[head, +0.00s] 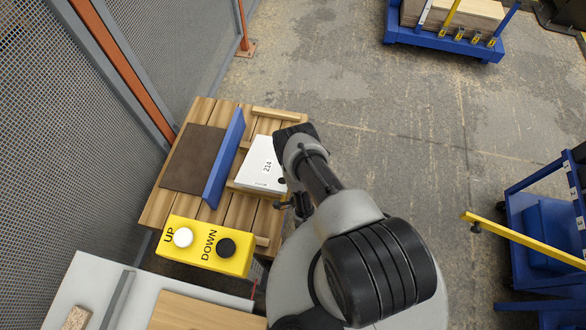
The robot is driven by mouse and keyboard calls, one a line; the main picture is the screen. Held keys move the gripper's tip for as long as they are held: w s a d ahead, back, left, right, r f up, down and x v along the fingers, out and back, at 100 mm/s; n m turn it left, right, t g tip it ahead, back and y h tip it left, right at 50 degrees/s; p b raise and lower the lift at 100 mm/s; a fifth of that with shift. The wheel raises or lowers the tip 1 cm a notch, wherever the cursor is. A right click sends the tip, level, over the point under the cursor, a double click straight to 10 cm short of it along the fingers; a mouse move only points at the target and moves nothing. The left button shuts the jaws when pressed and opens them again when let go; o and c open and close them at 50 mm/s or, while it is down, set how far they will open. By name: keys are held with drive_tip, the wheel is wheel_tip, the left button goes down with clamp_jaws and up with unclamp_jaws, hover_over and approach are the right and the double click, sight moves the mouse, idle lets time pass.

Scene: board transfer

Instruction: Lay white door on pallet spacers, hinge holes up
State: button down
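The white door (260,166) is a small panel with a label reading 214. It lies roughly flat over the right part of the wooden pallet (152,212), right of an upright blue divider (224,160). One dark round spot, possibly a hinge hole, shows near its lower right corner. A pale wood strip (240,188), possibly a spacer, shows at its lower edge; I cannot tell whether they touch. My gripper (291,134) is at the door's right side, mostly hidden by my wrist. Its fingers and any hold on the door cannot be made out.
A dark brown board (193,158) lies left of the divider. A yellow UP/DOWN button box (206,246) stands at the pallet's front. Mesh fencing (60,130) runs along the left. Blue carts stand at the top (440,40) and right (540,215). The floor between is clear.

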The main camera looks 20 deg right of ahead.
drive_tip(key=c, duration=1.5)
unclamp_jaws()
drive_tip(key=shift+c, duration=0.2)
drive_tip(key=shift+o, duration=0.3)
drive_tip(key=shift+r+g+p, duration=0.3)
drive_tip(key=shift+p, duration=0.45)
drive_tip(key=g+p, duration=0.2)
drive_tip(key=p, duration=0.1)
drive_tip(key=g+y+p, duration=0.1)
drive_tip(key=g, duration=0.1)
drive_tip(key=shift+s+r+p, duration=0.15)
drive_tip(key=shift+r+p, duration=0.15)
drive_tip(key=shift+p, duration=0.05)
drive_tip(key=shift+s+f+g+y+p, duration=0.1)
drive_tip(key=shift+s+g+y+p, duration=0.1)
drive_tip(key=shift+g, duration=0.75)
drive_tip(key=shift+s+g+y+p, duration=0.1)
drive_tip(key=shift+g+y, duration=0.1)
drive_tip(key=shift+g, duration=0.75)
drive_tip(key=shift+a, duration=0.1)
